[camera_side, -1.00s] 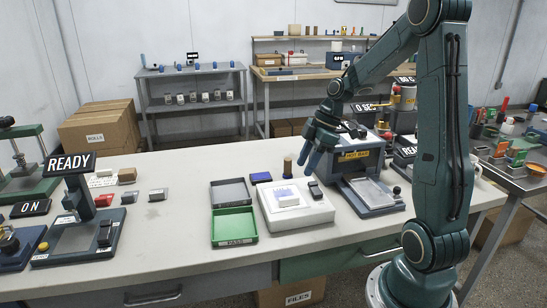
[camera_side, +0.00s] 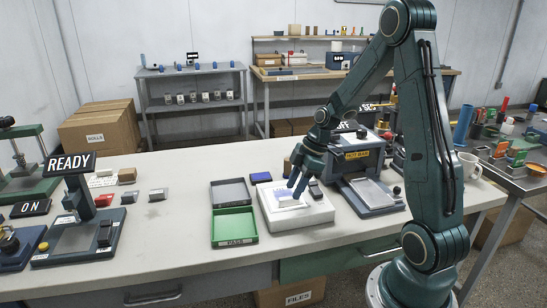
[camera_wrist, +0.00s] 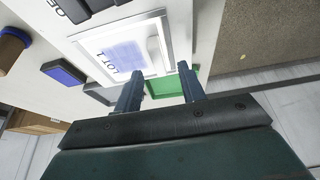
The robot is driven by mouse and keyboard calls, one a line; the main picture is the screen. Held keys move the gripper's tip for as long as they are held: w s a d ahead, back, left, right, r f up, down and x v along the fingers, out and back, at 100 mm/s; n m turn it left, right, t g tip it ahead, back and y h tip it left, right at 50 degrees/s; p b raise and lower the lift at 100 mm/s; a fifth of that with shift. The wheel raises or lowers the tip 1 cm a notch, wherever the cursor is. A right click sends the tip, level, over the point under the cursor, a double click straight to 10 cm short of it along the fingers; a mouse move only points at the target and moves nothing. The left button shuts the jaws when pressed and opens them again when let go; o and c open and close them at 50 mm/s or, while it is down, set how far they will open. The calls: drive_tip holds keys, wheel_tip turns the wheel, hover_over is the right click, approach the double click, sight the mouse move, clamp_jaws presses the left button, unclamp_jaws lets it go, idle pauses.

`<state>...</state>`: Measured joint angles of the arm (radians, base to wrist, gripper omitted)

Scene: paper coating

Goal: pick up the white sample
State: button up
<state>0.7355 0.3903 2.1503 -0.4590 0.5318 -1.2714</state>
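The white sample (camera_side: 289,203) is a small pale block lying on a white device (camera_side: 310,214) on the table, in front of a blue printed patch. In the wrist view the white sample (camera_wrist: 154,50) lies beside the bluish patch marked "LOT 1" (camera_wrist: 122,55), just beyond my fingertips. My gripper (camera_side: 297,190) is above the white device, pointing down, its fingers partly covering the patch in the side view. In the wrist view my gripper (camera_wrist: 159,68) is open, with nothing between its fingers. The height gap to the sample is hard to judge.
A green tray marked "PASS" (camera_side: 234,237) and a grey tray (camera_side: 230,192) lie left of the device. A hot-bar machine (camera_side: 357,160) stands close on the right. A blue pad (camera_side: 260,178) lies behind. The table farther left of the trays has bare room.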

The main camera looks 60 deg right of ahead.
sight(290, 197)
drive_tip(key=shift+x, duration=1.65)
drive_tip(key=shift+d, duration=0.1)
clamp_jaws()
